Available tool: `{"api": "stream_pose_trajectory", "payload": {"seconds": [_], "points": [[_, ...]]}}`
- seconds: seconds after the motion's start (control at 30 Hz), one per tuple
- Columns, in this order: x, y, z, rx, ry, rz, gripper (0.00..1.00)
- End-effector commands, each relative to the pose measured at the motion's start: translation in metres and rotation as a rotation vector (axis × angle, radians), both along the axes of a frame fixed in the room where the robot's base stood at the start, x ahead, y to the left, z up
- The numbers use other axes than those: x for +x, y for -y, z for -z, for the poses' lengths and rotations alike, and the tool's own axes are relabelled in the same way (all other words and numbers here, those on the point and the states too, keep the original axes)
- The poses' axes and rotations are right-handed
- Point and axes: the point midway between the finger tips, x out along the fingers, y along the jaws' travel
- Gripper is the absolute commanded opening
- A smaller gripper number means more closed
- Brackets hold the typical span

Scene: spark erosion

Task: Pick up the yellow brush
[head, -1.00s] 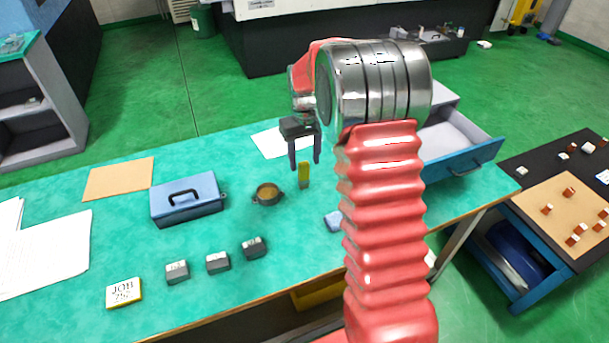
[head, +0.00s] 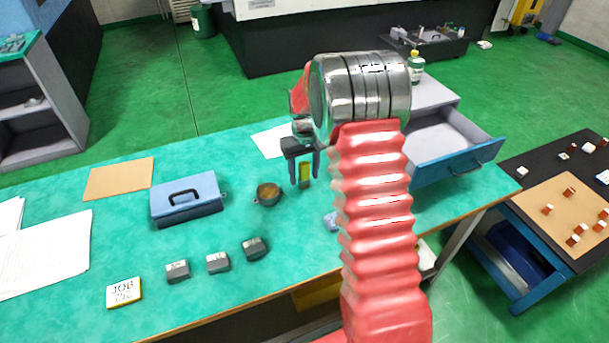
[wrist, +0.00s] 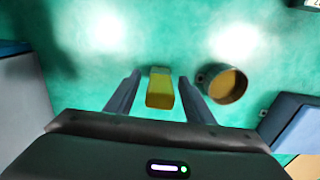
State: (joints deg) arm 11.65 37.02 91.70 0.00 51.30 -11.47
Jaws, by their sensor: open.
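The yellow brush (head: 304,172) stands upright on the green bench top, with a yellow upper part and a greyish lower end. My gripper (head: 303,183) is open, with its two dark fingers pointing down, one on each side of the brush in the head view. In the wrist view the brush (wrist: 160,90) lies between and just beyond the fingertips of my gripper (wrist: 158,82). I cannot tell whether either finger touches it.
A small round pot (head: 268,194) sits close left of the brush. A blue box (head: 187,199) with a handle stands further left. Several grey blocks (head: 217,262) lie towards the front. An open drawer unit (head: 445,150) stands to the right.

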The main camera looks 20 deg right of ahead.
Motion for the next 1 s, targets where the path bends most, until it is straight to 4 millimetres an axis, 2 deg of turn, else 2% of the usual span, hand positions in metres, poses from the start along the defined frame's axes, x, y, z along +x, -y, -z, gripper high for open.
{"api": "stream_pose_trajectory", "payload": {"seconds": [0.13, 0.63, 1.0], "points": [[0.0, 0.0002, 0.0086, 0.0, 0.0, 0.0, 0.48], [-0.0001, 0.0005, 0.0083, 0.0, 0.0, 0.001, 0.48], [-0.0002, 0.0006, 0.0082, 0.0, 0.0, 0.001, 0.23]]}}
